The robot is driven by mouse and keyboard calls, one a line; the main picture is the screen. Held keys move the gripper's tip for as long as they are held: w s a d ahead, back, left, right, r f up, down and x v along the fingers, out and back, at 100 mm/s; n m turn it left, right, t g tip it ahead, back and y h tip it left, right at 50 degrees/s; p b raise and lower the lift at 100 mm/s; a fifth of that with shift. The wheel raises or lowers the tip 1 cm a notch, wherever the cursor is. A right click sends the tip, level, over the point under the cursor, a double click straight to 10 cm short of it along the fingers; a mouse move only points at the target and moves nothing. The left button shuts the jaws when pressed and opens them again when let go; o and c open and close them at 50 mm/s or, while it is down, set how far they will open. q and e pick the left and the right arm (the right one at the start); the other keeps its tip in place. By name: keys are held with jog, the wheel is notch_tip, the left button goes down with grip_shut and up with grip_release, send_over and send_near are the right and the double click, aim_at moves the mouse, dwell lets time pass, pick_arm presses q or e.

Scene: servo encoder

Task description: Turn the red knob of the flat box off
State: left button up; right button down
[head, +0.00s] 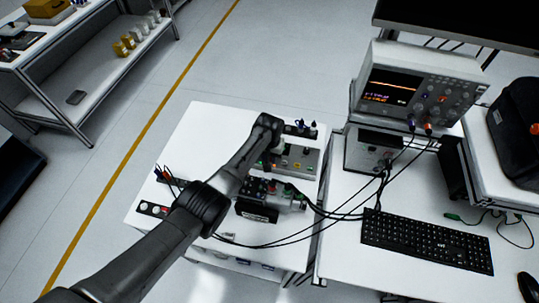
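A flat grey box (308,160) with small coloured controls on its top lies on the white table, partly behind my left arm. Its red knob cannot be clearly made out; my arm's end covers the box's left part. My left gripper (268,160) hangs down from the arm's end at the left part of this box. Its fingers are mostly hidden, so I cannot tell whether they are open or touching anything. My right gripper is not in view.
A second device with knobs (284,195) and black cables sits in front of the box. A small panel (152,209) lies at the left. An oscilloscope (420,85) and keyboard (425,240) stand on the right desk. The table's back left is clear.

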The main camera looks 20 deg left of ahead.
pick_arm(q)
jog(key=shift+r+n+p, duration=0.1)
jog(key=shift+n+p, duration=0.45)
jog(key=shift+n, duration=0.55)
jog(key=n, duration=0.2)
jog(key=shift+n+p, duration=0.35)
jog(key=shift+n, duration=0.05)
jog(key=n, duration=0.3)
jog(key=shift+p, duration=0.3)
jog(key=shift+n, duration=1.6)
